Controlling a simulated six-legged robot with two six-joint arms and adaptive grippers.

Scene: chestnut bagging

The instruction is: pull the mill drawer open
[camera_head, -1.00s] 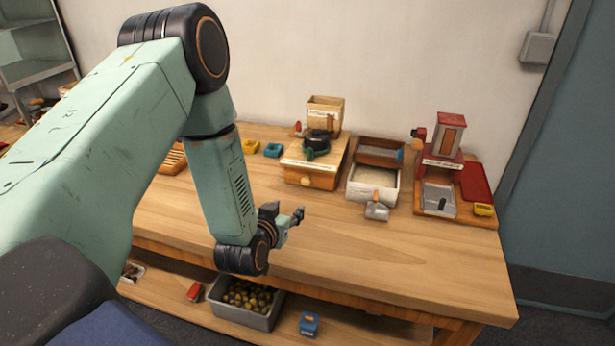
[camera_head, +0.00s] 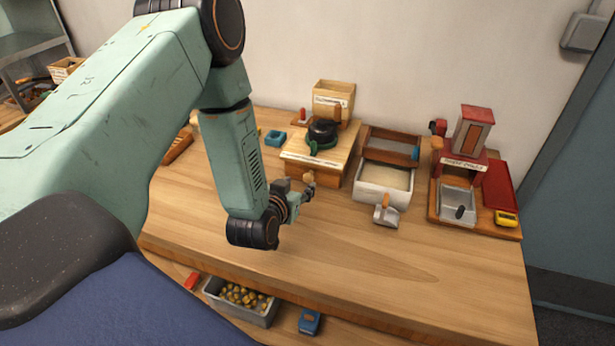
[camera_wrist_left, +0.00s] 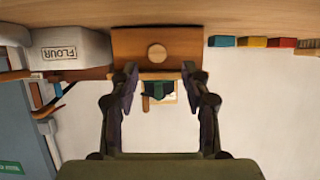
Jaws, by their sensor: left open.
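The mill (camera_head: 322,133) stands at the back of the table, a wooden box with a dark round grinder and green part on top. Its drawer front (camera_head: 327,181) looks closed, and a round wooden knob (camera_head: 309,178) sticks out of it. In the left wrist view the drawer front (camera_wrist_left: 185,45) appears at the top centre with the knob (camera_wrist_left: 157,53) in its middle. My left gripper (camera_head: 308,192) is open and empty, just in front of the knob. In the left wrist view the fingers (camera_wrist_left: 160,78) are spread, with the knob in line between their tips, apart from both. My right gripper is not in view.
Right of the mill is a white flour bin (camera_head: 384,184) with a metal scoop (camera_head: 386,215) before it. Further right stands a red-roofed station (camera_head: 470,140) with a metal tray. A blue block (camera_head: 275,138) lies left of the mill. The front tabletop is clear.

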